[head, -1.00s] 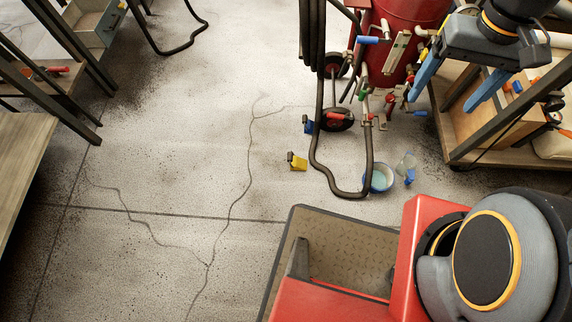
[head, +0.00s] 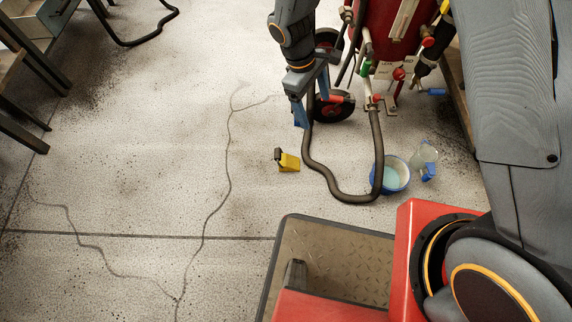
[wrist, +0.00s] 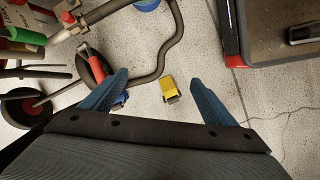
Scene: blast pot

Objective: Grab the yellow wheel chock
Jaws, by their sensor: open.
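The yellow wheel chock (head: 287,161) with a dark end stands on the concrete floor, left of the black hose loop in the head view. In the wrist view the yellow chock (wrist: 170,88) lies ahead of the gap between my fingers, apart from them. My gripper (wrist: 162,92) is open and empty, with its two blue fingers spread. In the head view my gripper (head: 301,108) hangs above and a little right of the chock, beside the black hose. One finger is largely hidden there.
A black hose (head: 325,175) loops on the floor right of the chock. A blue chock (wrist: 120,101) shows by my left finger.

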